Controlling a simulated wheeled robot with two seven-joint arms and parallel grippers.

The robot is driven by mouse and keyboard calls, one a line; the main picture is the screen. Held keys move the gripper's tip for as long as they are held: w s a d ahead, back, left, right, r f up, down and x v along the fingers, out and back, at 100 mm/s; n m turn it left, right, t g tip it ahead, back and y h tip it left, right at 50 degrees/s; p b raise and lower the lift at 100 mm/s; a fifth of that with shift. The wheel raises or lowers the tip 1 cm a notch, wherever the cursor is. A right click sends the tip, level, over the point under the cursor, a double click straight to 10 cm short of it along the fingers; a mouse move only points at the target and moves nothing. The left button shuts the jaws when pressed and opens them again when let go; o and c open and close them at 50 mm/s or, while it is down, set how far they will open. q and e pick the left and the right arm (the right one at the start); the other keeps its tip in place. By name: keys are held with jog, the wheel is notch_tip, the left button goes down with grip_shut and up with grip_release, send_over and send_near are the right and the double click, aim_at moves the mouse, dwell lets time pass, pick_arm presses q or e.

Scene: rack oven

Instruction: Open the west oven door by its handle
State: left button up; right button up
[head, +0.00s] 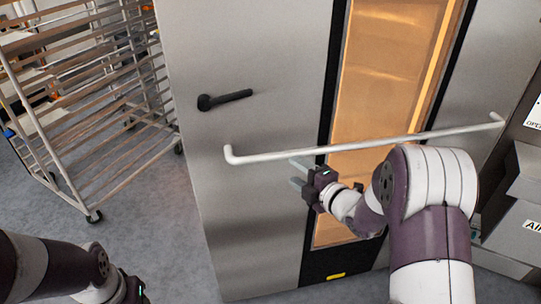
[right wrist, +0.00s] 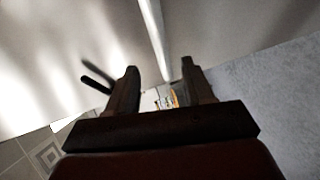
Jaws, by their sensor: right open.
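The oven door (head: 270,60) is a tall grey metal panel with an amber-lit window (head: 383,60), and it looks closed. A long pale bar handle (head: 290,154) runs across it. A black lever (head: 225,99) sits above the bar's left end. My right gripper (head: 298,173) is open and empty, just below the bar's left part. In the right wrist view the bar (right wrist: 154,35) lines up with the gap between the fingers (right wrist: 160,80); I cannot tell whether it lies between them. The lever (right wrist: 97,87) shows to the left. My left gripper (head: 135,290) is partly cut off at the bottom left.
A wheeled metal rack (head: 90,120) stands left of the oven. The grey floor (head: 140,225) between the rack and the door is clear. Grey boxes with labels (head: 515,220) stand at the right edge, close to my right arm.

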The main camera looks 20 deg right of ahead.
aim_at(270, 155)
jog(key=p+x, duration=0.1)
jog(key=x, duration=1.1)
jog(key=shift+w, duration=0.4)
jog(key=shift+a, duration=0.1)
grip_shut()
jog(key=shift+f, duration=0.1)
